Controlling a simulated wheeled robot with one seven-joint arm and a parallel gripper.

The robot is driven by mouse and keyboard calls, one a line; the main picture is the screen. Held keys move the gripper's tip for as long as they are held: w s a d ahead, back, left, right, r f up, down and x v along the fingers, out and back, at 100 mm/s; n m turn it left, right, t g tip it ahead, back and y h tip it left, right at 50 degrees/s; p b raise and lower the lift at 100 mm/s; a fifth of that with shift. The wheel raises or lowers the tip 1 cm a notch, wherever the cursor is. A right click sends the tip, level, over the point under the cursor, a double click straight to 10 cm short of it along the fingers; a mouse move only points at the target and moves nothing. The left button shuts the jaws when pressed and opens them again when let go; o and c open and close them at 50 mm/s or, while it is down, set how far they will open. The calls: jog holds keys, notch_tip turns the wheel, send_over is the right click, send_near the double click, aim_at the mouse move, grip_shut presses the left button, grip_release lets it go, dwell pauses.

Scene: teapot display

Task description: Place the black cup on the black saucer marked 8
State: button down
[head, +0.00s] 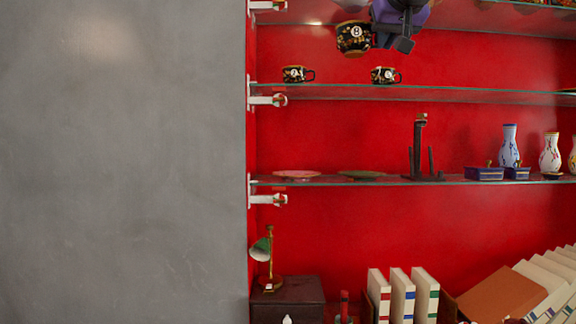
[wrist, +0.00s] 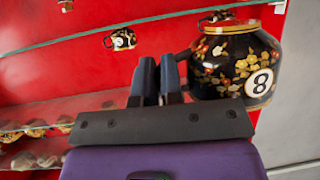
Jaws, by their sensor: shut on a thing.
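The black cup (head: 353,38) has gold and floral decoration and a white disc with an 8. It hangs in the air at the top of the head view, above the glass shelf with two smaller black cups, and is large at the upper right of the wrist view (wrist: 235,62). My gripper (wrist: 158,80) is shut on the cup's handle side; the exact grip is partly hidden by the fingers. In the head view my gripper (head: 402,38) is just right of the cup. I cannot make out a black saucer marked 8.
Two small black cups (head: 297,74) (head: 385,76) stand on the glass shelf (head: 340,88) below. The lower shelf holds a pink saucer (head: 297,174), a green saucer (head: 362,175), a dark stand (head: 420,150) and vases (head: 509,147). A grey wall (head: 120,160) lies left.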

jog(key=shift+m+h, duration=0.4)
jog(key=shift+h, duration=0.2)
jog(key=shift+w+d+f, duration=1)
jog(key=shift+d+f, duration=0.6)
jog(key=shift+f, duration=11.4)
jog(key=shift+w+d+f, duration=0.95)
jog(key=shift+d+f, duration=0.7)
jog(key=shift+f, duration=11.4)
jog(key=shift+w+d+f, duration=1)
jog(key=shift+d+f, duration=0.6)
jog(key=shift+f, duration=11.4)
jog(key=shift+r, duration=0.1)
jog(key=shift+w+d+r, duration=0.15)
jog(key=shift+w+r, duration=0.05)
jog(key=shift+r, duration=0.35)
jog(key=shift+w+d+r, duration=0.15)
jog(key=shift+r, duration=0.35)
